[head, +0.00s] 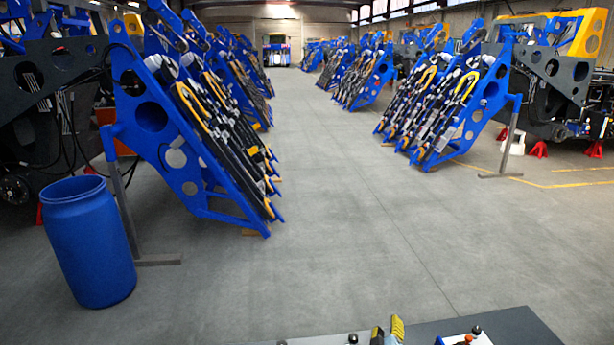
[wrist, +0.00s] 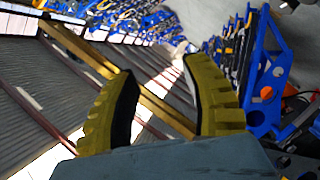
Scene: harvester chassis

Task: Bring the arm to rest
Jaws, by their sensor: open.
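My gripper (wrist: 160,92) shows in the wrist view as two yellow ridged fingers with dark inner pads, standing well apart. Nothing is between them but the distant hall. The wrist view is tilted, with the roof and wall on the left and the floor at the upper right. In the head view, yellow ridged finger parts (head: 397,328) show at the bottom edge, above a dark surface. The rest of my arm is hidden below the frame.
A blue barrel (head: 90,245) stands at the left. Blue harvester frames (head: 165,130) line the left side, and more blue frames (head: 490,95) line the right. The grey floor aisle (head: 320,180) between them is clear. A dark surface (head: 515,325) with small knobs lies at the bottom.

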